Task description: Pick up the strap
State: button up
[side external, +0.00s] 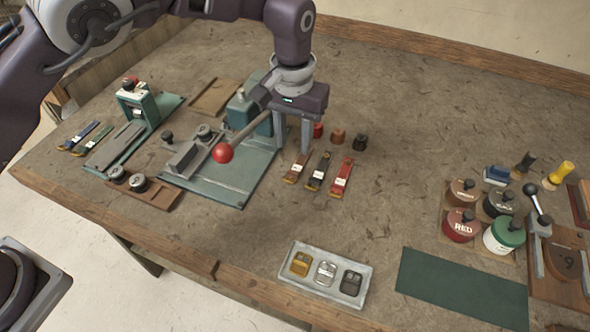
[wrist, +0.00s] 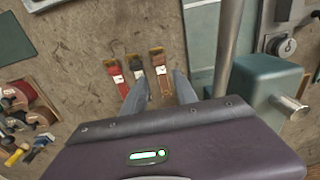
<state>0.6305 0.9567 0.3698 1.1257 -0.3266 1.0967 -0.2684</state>
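Three straps lie side by side on the bench: a brown strap (side external: 297,167), a black strap (side external: 318,172) and a red strap (side external: 342,178), each with a white tag. In the wrist view the brown strap (wrist: 160,68), black strap (wrist: 136,69) and red strap (wrist: 116,75) show again. My gripper (side external: 292,148) points down at the far end of the brown strap. In the wrist view my gripper (wrist: 160,82) is open, with the brown strap's end showing between its fingers. I cannot tell its exact height above the bench. More straps (side external: 85,138) lie at the far left.
A green press with a red-ball lever (side external: 223,153) stands close left of my gripper. Small pots (side external: 338,137) sit just to its right. A grey tray of buckles (side external: 325,274) is at the front, with a green mat (side external: 462,287) beside it. Bench between is clear.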

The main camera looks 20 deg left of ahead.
aim_at(294, 170)
notch_tip(294, 170, down, 8)
jog(key=shift+c, duration=0.2)
grip_shut()
